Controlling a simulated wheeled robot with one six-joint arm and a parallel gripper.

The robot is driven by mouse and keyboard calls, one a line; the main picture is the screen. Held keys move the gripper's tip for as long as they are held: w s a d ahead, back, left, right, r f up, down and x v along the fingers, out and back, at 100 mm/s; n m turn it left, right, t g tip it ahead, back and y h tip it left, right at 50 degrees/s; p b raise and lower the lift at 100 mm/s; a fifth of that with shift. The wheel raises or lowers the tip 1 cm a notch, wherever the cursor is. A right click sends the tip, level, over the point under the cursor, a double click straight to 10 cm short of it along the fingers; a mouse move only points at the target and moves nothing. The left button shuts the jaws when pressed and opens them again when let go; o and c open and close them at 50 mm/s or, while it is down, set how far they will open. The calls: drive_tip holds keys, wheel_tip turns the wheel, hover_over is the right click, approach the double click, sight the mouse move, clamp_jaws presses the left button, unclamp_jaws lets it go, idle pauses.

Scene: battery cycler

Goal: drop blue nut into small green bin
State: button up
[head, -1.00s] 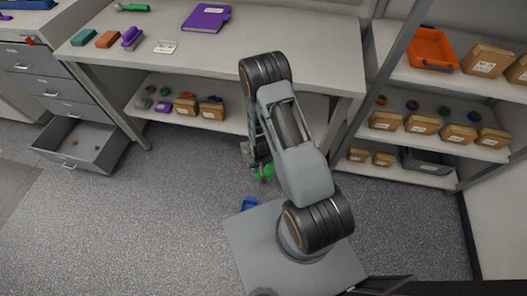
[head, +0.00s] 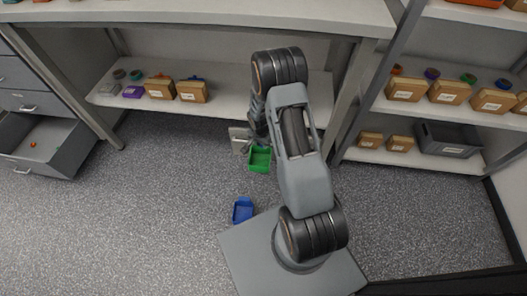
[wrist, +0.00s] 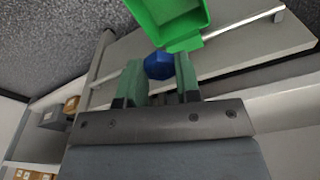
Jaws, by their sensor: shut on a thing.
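The blue nut (wrist: 158,66) is held between the green fingertips of my gripper (wrist: 159,76) in the wrist view. My gripper is shut on it. The small green bin (head: 260,158) is beside the end of my arm in the head view, its open top showing. In the wrist view the green bin (wrist: 168,14) is just beyond the fingertips, its near edge close to the nut. I cannot tell if they touch. The nut is outside the bin. The nut and fingertips are hidden in the head view.
A blue bin (head: 243,210) is close to my base. An open drawer (head: 60,158) juts out at left. The workbench (head: 200,12) and its lower shelf (head: 225,112) are ahead. A shelf rack with cardboard boxes (head: 448,92) stands at right. The floor at left is clear.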

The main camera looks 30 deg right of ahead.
sight(262, 146)
drive_tip(key=shift+w+d+f+m+b, duration=0.2)
drive_tip(key=shift+d+f+m+b, duration=0.15)
drive_tip(key=shift+f+b, duration=0.35)
wheel_tip(262, 146, down, 6)
drive_tip(key=b, duration=0.3)
drive_tip(key=shift+r, duration=0.1)
drive_tip(key=o, duration=1.1)
drive_tip(key=shift+c, duration=0.2)
drive_tip(key=r+p, duration=0.1)
drive_tip(key=r, duration=0.3)
drive_tip(key=a+r+p, duration=0.1)
drive_tip(key=r+p, duration=0.1)
drive_tip(key=r, duration=0.3)
drive_tip(key=s+r+p, duration=0.1)
drive_tip(key=r+p, duration=0.1)
drive_tip(key=r, duration=0.2)
drive_tip(key=shift+a+r, duration=0.15)
drive_tip(key=shift+r, duration=0.25)
